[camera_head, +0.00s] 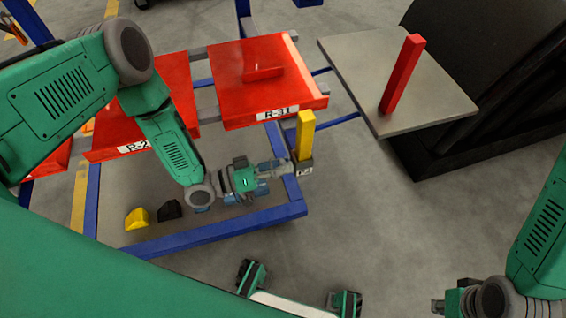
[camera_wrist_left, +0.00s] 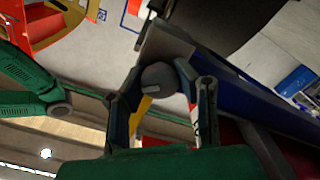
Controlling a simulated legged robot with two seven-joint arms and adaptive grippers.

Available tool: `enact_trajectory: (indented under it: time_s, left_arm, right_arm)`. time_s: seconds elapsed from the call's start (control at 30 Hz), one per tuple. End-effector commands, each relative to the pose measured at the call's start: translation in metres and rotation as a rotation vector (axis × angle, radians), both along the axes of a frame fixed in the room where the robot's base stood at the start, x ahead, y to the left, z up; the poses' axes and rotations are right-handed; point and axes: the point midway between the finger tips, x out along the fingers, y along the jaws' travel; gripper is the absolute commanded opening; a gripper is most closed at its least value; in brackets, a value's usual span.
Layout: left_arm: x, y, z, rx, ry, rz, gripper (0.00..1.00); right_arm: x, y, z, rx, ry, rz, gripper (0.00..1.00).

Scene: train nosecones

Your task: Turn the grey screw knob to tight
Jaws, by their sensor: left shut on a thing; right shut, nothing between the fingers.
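The grey screw knob (camera_wrist_left: 160,78) is round with a raised bar, on a grey bracket in the left wrist view. My left gripper (camera_wrist_left: 162,92) has one finger on each side of it and is shut on it. In the head view my left gripper (camera_head: 285,166) reaches to the rack's right side, just below the yellow post (camera_head: 305,135); the fingers hide the knob there. My right gripper (camera_head: 440,305) is only partly visible at the bottom right edge, shut and away from the rack.
The blue rack frame (camera_head: 215,232) carries red panels (camera_head: 235,97), one labelled R-31. A grey plate (camera_head: 350,60) with a red post (camera_head: 402,75) stands at the right. Yellow (camera_head: 137,218) and black (camera_head: 170,209) blocks lie low.

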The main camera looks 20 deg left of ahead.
Motion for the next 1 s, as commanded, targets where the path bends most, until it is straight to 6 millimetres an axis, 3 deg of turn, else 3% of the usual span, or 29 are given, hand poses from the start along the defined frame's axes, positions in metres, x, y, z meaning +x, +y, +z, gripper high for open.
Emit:
enact_trajectory:
  time_s: [1.0]
  left_arm:
    - [-0.004, 0.001, -0.004, 0.552, -0.790, -0.006, 0.00]
  right_arm:
    - [0.000, 0.000, 0.035, 0.000, 0.000, 0.000, 0.00]
